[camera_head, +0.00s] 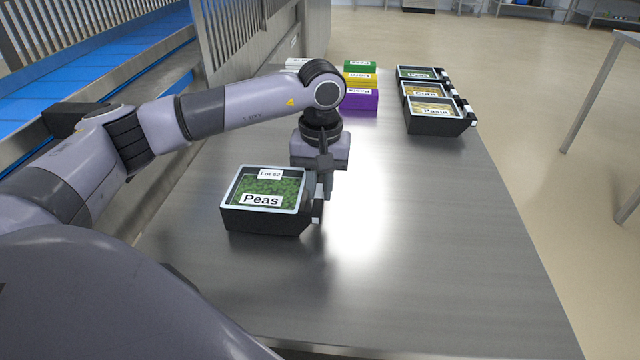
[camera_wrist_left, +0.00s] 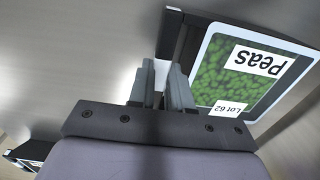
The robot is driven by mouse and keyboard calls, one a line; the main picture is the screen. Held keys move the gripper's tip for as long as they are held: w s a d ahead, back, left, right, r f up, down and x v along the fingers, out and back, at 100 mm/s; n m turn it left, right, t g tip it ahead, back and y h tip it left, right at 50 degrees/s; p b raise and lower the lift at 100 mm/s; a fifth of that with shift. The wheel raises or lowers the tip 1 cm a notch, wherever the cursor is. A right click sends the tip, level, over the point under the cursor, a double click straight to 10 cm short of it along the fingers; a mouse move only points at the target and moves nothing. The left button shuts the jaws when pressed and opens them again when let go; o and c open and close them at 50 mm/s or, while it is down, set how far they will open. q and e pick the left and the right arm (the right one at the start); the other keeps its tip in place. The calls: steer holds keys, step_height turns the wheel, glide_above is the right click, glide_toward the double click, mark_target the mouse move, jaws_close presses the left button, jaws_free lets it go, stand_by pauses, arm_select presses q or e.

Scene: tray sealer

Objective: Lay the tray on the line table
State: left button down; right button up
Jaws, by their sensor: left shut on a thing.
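A black tray of green peas (camera_head: 262,222), labelled "Peas" and "Lot 62" on its clear film, is at the middle left of the steel line table (camera_head: 420,270) and looks level. My left gripper (camera_head: 321,196) points down at the tray's right side and is shut on its side tab. I cannot tell whether the tray's underside touches the table. My right gripper is not in view.
Several black trays, including corn (camera_head: 425,93) and pasta (camera_head: 437,125), stand at the back right. Green, yellow and purple (camera_head: 361,101) labelled blocks stand at the back middle. A blue conveyor (camera_head: 100,60) runs behind a metal rail at left. The table's front and right are clear.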

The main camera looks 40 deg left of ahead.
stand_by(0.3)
arm_select(q)
steer(key=c, duration=1)
jaws_free()
steer(key=c, duration=0.3)
steer(key=shift+r, duration=0.1)
steer(key=shift+r+p, duration=2.4)
steer(key=shift+r, duration=1.05)
steer(key=shift+f, duration=0.1)
